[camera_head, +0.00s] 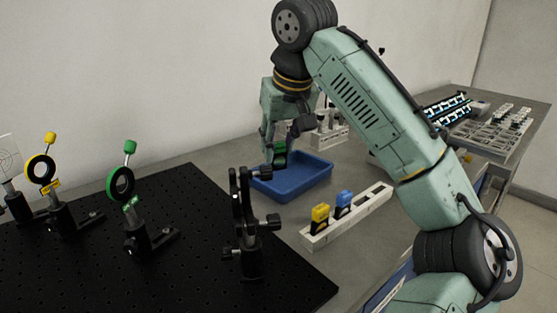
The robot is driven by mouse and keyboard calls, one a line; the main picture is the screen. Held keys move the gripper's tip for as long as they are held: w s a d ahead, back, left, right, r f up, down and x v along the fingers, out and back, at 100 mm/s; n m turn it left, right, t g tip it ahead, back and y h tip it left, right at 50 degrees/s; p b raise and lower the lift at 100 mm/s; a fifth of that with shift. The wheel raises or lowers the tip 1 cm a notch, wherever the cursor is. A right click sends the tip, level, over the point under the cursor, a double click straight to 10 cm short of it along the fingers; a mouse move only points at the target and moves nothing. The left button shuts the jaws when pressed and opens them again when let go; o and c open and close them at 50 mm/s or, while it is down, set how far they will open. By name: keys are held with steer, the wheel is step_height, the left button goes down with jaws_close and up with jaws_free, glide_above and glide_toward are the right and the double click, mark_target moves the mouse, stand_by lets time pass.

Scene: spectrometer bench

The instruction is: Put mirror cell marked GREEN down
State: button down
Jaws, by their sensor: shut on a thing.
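My gripper (277,148) points down at the end of my arm, over the back left part of the blue tray. It is shut on a small dark piece with green on it, which I take for the green mirror cell (281,157). The fingers and the black mount in front hide part of it. I cannot tell whether it touches the tray floor. The blue tray (309,186) lies on the grey bench just behind the black breadboard.
A white rack (372,209) holds a yellow cell (320,214) and a blue cell (343,199). On the black breadboard (190,205) stand a black mount (250,240), a green ring mount (121,184) and a yellow ring mount (41,168). Bench surface between breadboard and rack is clear.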

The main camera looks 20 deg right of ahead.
mark_target(280, 157)
steer(key=shift+f, duration=1.65)
steer(key=shift+f, duration=0.2)
steer(key=c, duration=1.2)
jaws_free()
steer(key=shift+c, duration=0.2)
steer(key=v, duration=1.2)
steer(key=shift+r, duration=0.25)
steer(key=shift+w, duration=0.1)
